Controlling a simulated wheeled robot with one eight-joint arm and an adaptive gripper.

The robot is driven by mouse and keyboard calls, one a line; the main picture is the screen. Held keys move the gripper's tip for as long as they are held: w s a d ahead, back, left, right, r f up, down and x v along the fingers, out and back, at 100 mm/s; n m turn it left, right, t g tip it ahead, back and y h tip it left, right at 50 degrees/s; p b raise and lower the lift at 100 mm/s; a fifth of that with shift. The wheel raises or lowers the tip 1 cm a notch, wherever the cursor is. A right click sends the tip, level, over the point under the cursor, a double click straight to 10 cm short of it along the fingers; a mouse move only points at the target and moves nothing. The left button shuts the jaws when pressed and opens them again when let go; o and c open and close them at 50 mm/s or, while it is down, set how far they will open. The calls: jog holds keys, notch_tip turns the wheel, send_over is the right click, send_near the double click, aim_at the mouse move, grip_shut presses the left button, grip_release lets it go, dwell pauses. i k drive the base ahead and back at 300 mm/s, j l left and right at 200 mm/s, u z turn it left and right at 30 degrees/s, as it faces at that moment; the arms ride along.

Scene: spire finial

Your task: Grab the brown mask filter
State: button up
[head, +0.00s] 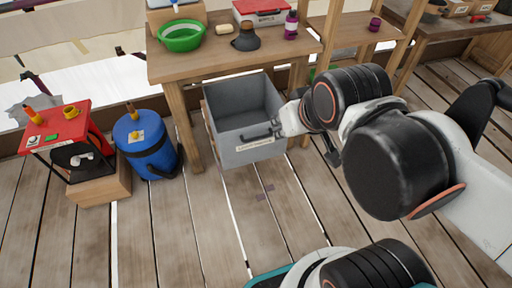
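A small dark brown object with a wide base and a narrower round top (246,38) stands on the wooden table; I cannot tell for sure whether it is the brown mask filter. Nothing can be made out inside the visible part of the box.
A blue barrel (147,147) and a red stand (58,125) are at left. The floor in front is clear.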

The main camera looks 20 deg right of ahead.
aim_at(246, 26)
jog(key=i+l+u, duration=0.25)
jog(key=l, duration=0.4)
jog(key=i+l+u, duration=0.1)
jog(key=i+l, duration=0.15)
jog(key=i+l+u, duration=0.15)
jog(key=l, duration=0.25)
jog(key=i+l+u, duration=0.1)
jog(key=l, duration=0.3)
jog(key=i+l+u, duration=0.1)
jog(key=l, duration=0.25)
jog(key=i+z, duration=0.1)
jog(key=i, duration=0.05)
